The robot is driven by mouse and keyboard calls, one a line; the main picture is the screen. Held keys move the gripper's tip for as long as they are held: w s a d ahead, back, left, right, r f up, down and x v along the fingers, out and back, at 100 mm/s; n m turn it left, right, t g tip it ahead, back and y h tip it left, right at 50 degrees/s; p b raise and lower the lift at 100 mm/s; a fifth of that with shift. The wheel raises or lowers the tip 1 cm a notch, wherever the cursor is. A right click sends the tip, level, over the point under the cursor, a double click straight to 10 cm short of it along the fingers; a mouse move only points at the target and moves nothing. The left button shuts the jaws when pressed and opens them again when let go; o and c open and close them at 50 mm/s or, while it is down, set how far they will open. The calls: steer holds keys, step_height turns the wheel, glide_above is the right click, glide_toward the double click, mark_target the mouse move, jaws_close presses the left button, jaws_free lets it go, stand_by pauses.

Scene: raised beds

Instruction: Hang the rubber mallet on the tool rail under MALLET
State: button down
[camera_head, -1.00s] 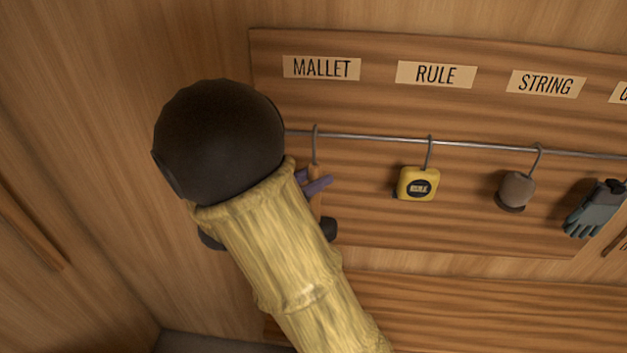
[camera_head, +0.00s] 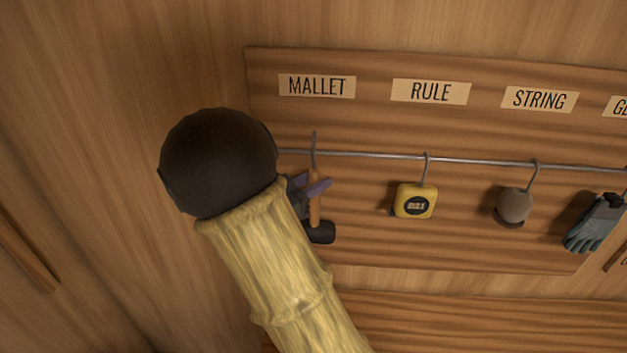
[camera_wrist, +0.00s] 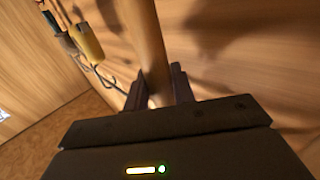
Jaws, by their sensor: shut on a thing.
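The rubber mallet (camera_head: 315,208) hangs head down, with a wooden handle, a dark head (camera_head: 321,233) and a grey hook (camera_head: 314,150) at its top. My gripper (camera_head: 312,187) is shut on the handle, which also shows between the fingers in the wrist view (camera_wrist: 147,45). The hook crosses the tool rail (camera_head: 375,155) below the MALLET label (camera_head: 317,86), and its tip stands above the rail. I cannot tell whether the hook rests on the rail or is in front of it. My arm hides part of the mallet head.
A yellow tape measure (camera_head: 415,201) hangs under RULE, with free rail between it and the mallet. A string ball (camera_head: 515,206) and gloves (camera_head: 594,223) hang further right. A wooden wall stands close on the left.

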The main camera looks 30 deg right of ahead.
steer(key=shift+f+b, duration=0.5)
steer(key=shift+f, duration=0.65)
steer(key=c, duration=1.1)
jaws_free()
steer(key=s+a+b, duration=0.3)
steer(key=a+b, duration=0.2)
steer(key=a, duration=1.2)
steer(key=shift+s, duration=0.15)
steer(key=shift+r, duration=0.1)
